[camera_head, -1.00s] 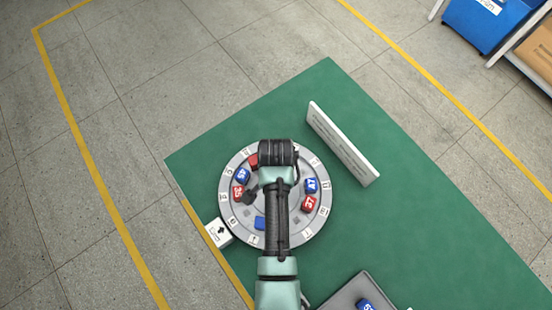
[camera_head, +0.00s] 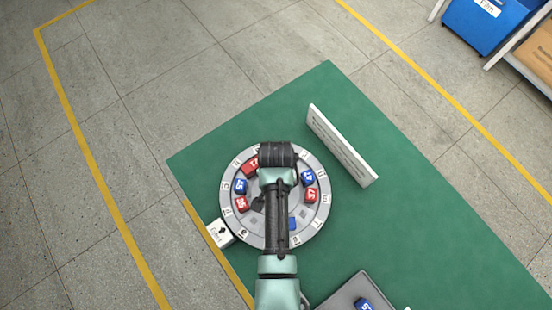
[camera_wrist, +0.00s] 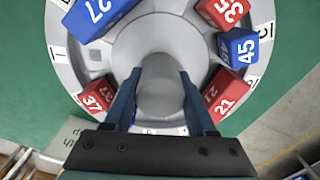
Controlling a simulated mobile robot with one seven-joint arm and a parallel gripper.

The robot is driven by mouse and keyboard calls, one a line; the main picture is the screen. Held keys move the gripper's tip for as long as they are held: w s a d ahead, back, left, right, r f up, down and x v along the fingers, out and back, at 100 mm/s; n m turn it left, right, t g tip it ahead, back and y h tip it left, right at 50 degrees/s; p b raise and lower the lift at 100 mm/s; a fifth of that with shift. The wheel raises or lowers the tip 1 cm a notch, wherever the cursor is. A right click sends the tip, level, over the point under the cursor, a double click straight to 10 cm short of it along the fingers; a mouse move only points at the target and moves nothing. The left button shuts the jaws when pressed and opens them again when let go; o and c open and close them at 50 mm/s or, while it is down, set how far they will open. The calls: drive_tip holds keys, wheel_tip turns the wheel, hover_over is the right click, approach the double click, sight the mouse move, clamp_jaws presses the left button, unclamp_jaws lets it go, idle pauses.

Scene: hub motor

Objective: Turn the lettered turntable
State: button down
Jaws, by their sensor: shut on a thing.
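The lettered turntable (camera_head: 324,212) is a round grey disc with white label tags around its rim. It carries several red and blue numbered blocks, among them blue 45 (camera_head: 240,186) and red 35 (camera_head: 241,203). In the wrist view, my gripper (camera_wrist: 160,88) is shut on the grey knob (camera_wrist: 158,100) at the disc's centre, one blue finger on each side. Blue 27 (camera_wrist: 97,14) and red 21 (camera_wrist: 222,95) lie near the fingers. In the head view my arm covers the knob and part of the disc. A white arrow marker (camera_head: 220,232) stands at the disc's lower left edge.
A white upright sign board (camera_head: 341,146) stands right of the disc on the green table (camera_head: 430,220). A grey tray (camera_head: 342,293) with a blue block (camera_head: 364,304) is at the front. A blue bin (camera_head: 485,28) is far right.

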drive_tip(key=shift+w+r+n+p, duration=0.1)
drive_tip(key=shift+n+p, duration=0.5)
drive_tip(key=shift+n, duration=1.1)
drive_tip(key=shift+a+n+p, duration=0.1)
drive_tip(key=shift+n+p, duration=0.5)
drive_tip(key=shift+n, duration=1.3)
drive_tip(key=shift+n+p, duration=0.45)
drive_tip(key=shift+n, duration=1.45)
drive_tip(key=shift+a+n, duration=0.1)
drive_tip(key=shift+n, duration=1.2)
drive_tip(key=shift+n+p, duration=0.35)
drive_tip(key=shift+n, duration=0.25)
drive_tip(key=shift+c, duration=1.1)
unclamp_jaws()
wheel_tip(320, 180, up, 13)
drive_tip(key=shift+f+b, duration=0.1)
drive_tip(key=shift+b, duration=0.35)
